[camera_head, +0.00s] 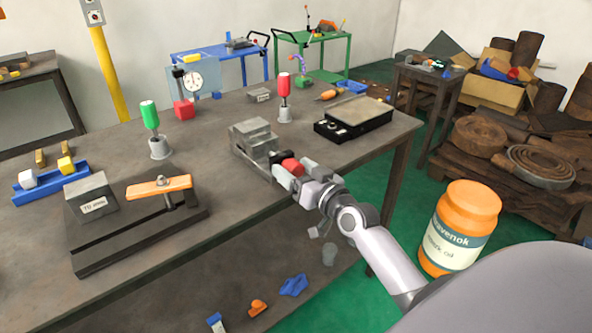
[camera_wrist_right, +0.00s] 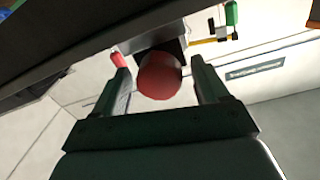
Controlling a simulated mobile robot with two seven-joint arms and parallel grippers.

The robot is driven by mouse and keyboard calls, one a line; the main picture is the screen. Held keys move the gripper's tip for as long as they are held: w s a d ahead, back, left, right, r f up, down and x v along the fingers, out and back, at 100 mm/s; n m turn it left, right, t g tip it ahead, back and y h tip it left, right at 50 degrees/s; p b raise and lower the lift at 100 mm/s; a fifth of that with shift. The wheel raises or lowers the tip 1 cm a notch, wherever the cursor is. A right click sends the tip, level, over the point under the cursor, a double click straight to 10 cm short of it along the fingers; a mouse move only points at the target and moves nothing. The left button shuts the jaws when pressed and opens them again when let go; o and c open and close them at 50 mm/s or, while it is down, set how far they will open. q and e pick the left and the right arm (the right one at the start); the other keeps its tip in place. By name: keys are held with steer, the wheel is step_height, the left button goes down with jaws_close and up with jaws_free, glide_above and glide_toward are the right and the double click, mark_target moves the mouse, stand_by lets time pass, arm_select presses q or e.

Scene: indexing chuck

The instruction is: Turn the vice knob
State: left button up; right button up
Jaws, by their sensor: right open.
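The vice (camera_head: 254,139) is a grey metal block on the workbench near its front right edge. Its red round knob (camera_head: 291,166) faces the bench's front edge. My right gripper (camera_head: 284,172) is at the knob. In the right wrist view the red knob (camera_wrist_right: 160,76) sits between the two open fingers (camera_wrist_right: 163,85), with a visible gap to the finger on its right. Whether either finger touches it I cannot tell. The vice body behind it is mostly hidden in that view. My left gripper is not in view.
An orange jar (camera_head: 461,226) stands right of my right arm.

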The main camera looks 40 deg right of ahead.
steer(key=c, duration=1.1)
steer(key=shift+o, duration=0.3)
steer(key=shift+r+m+p, duration=0.1)
steer(key=shift+m+p, duration=0.7)
steer(key=shift+m, duration=0.4)
steer(key=shift+m+p, duration=0.3)
steer(key=shift+m, duration=0.8)
steer(key=o, duration=1)
steer(key=shift+o, duration=0.2)
steer(key=shift+s, duration=0.1)
steer(key=s, duration=0.7)
steer(key=shift+d, duration=0.2)
